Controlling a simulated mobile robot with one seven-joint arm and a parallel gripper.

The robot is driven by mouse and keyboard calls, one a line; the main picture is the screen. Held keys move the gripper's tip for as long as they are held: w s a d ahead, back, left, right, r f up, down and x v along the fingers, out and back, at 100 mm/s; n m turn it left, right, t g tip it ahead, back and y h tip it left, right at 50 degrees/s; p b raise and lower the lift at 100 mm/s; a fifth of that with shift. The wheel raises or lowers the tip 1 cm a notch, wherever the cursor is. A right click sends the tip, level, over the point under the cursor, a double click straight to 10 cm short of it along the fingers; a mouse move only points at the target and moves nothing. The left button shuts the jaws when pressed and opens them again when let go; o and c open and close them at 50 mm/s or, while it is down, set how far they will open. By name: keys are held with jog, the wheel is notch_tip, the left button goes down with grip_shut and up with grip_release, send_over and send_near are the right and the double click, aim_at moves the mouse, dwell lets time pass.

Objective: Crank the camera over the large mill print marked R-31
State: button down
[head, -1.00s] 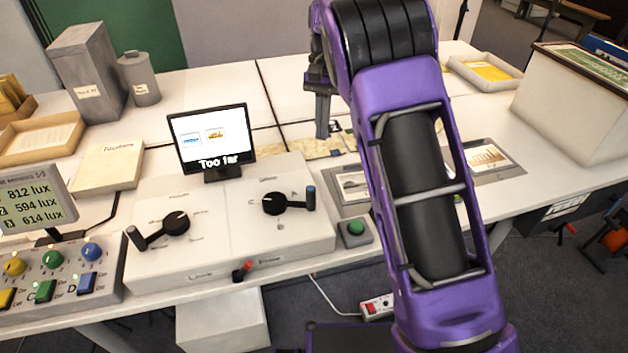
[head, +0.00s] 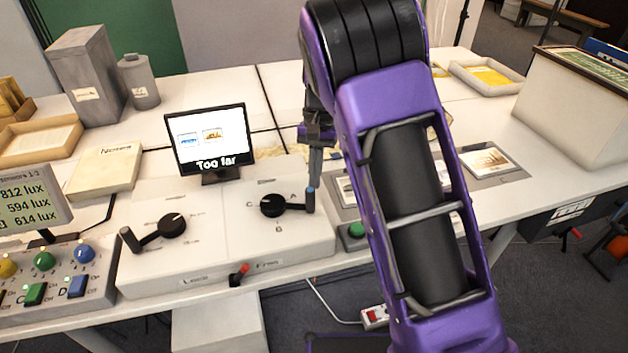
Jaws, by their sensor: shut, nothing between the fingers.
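My gripper (head: 314,180) is shut and empty, pointing down at the handle of the right crank (head: 273,205). Its tips are at or just above that handle's blue-tipped knob (head: 310,200); I cannot tell whether they touch. The left crank (head: 172,226) has a dark knob at its lower left. The monitor (head: 209,140) behind the cranks reads "Too far" and shows two small pictures, one blue and one orange-brown. A framed print (head: 487,160) lies right of my arm; other prints are partly hidden behind the arm. No R-31 mark is legible.
A green button (head: 356,230) sits right of the crank console. A red-tipped lever (head: 239,272) is on the console front. The lux display (head: 34,197) and a panel of coloured knobs (head: 60,270) stand at left. A large white case (head: 575,115) stands at right.

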jog(key=shift+s+a, duration=0.1)
jog(key=shift+s, duration=0.35)
jog(key=shift+s+r+m+p, duration=0.25)
jog(key=shift+s+m+p, duration=0.2)
jog(key=shift+p, duration=0.3)
jog(key=shift+s+f+m, duration=0.2)
jog(key=shift+s+m, duration=0.1)
jog(key=shift+m, duration=0.15)
jog(key=shift+f, duration=0.1)
